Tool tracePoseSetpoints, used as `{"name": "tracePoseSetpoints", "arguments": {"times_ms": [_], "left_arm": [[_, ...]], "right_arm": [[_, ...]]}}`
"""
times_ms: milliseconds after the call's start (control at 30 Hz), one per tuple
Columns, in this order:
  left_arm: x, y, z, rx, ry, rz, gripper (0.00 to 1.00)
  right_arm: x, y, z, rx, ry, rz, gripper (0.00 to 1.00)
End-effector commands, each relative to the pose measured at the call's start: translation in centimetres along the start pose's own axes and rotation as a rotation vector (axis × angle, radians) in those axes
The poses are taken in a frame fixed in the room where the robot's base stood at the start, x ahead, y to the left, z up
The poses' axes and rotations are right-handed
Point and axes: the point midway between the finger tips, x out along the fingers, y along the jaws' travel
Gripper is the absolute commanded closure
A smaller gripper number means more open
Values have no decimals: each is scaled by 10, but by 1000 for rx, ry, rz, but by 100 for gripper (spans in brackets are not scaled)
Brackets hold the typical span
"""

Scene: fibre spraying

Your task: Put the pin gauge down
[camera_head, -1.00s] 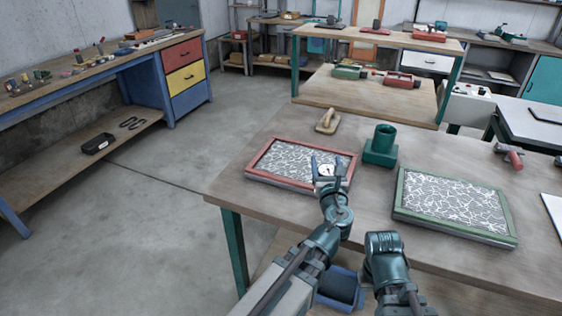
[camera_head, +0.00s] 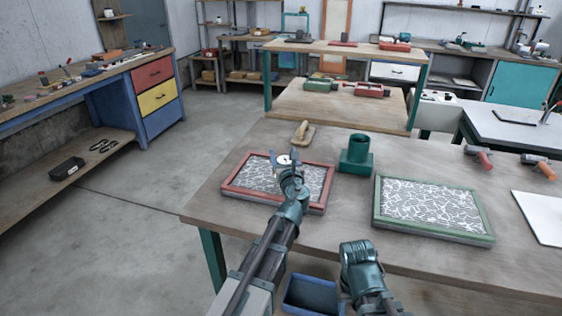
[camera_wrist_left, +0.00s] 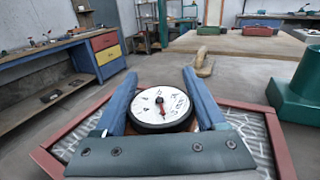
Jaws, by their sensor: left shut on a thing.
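The pin gauge (camera_head: 284,159) is a small round white dial with a dark rim. The left wrist view shows its face (camera_wrist_left: 161,105), with a red and dark pointer, between two blue fingers. My left gripper (camera_head: 285,154) is shut on it, above the red-framed tray (camera_head: 240,195) of white fibres. Whether the gauge touches the fibres I cannot tell; its underside is hidden. The green-framed tray (camera_head: 436,234) of fibres lies to the right. My right arm shows at the bottom, but I see no right gripper fingers.
A green cup-like holder (camera_head: 356,158) stands just right of the red tray. A wooden float (camera_head: 302,134) lies behind it. Orange-handled tools (camera_head: 480,156) and a white board (camera_head: 540,216) are at the right. A blue bin (camera_head: 312,297) is below the table's front edge.

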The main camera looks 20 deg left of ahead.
Motion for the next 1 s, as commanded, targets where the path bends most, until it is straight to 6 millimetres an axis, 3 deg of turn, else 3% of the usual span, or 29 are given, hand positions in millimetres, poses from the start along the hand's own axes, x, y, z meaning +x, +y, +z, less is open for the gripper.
{"name": "tracePoseSetpoints", "arguments": {"times_ms": [367, 533, 733, 1000], "left_arm": [[14, 1, -1, 0, 0, -1, 99], [40, 2, -4, 0, 0, 2, 99], [35, 3, -38, 0, 0, 0, 99], [34, 3, -38, 0, 0, -1, 99]], "right_arm": [[1, 0, 0, 0, 0, 0, 50], [4, 0, 0, 0, 0, 0, 50], [38, -4, -2, 0, 0, 0, 50], [38, -4, -2, 0, 0, 0, 50]]}}
